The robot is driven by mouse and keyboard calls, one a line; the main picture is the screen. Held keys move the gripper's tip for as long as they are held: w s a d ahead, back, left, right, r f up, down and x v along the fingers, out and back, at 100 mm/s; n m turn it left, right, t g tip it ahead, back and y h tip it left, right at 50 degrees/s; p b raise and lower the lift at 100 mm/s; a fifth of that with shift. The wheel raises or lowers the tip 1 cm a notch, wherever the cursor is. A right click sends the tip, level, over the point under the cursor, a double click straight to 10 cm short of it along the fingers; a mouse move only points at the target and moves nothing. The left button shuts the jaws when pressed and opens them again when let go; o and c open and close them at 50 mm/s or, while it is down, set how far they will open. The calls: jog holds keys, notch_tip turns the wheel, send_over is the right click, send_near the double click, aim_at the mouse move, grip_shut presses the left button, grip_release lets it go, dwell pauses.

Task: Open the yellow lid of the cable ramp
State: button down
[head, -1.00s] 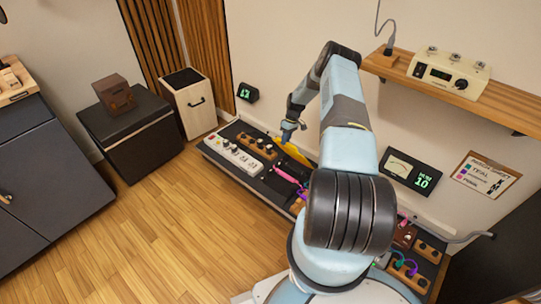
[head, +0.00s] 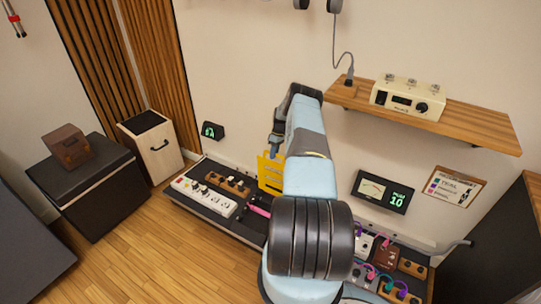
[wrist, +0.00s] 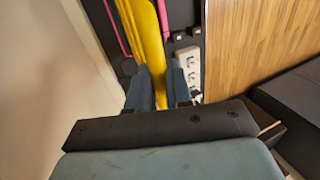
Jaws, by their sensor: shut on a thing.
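The yellow lid (head: 269,174) of the cable ramp stands raised, close to upright, at the back of the low black board in the head view. My arm hides its right part. In the wrist view the yellow lid (wrist: 146,40) runs as a long strip between my two fingers. My gripper (wrist: 160,88) is shut on the lid. In the head view my gripper (head: 272,153) is at the lid's upper edge, and its fingertips are hard to make out. A pink cable (head: 258,211) lies on the board in front of the lid.
A white power strip (head: 204,197) and a wooden block with black knobs (head: 228,184) sit on the black board left of the lid. A wooden shelf (head: 455,125) with a cream device (head: 408,98) juts from the wall at right. The wooden floor in front is clear.

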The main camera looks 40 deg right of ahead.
jog(key=shift+s+f, duration=0.5)
jog(key=shift+s, duration=0.15)
jog(key=c, duration=1.3)
grip_release()
jog(key=shift+w, duration=0.1)
jog(key=shift+o, duration=1.2)
jog(key=shift+w+a+r, duration=0.15)
jog(key=shift+w+r, duration=0.05)
jog(key=shift+w, duration=0.1)
jog(key=shift+r, duration=0.1)
jog(key=v, duration=0.7)
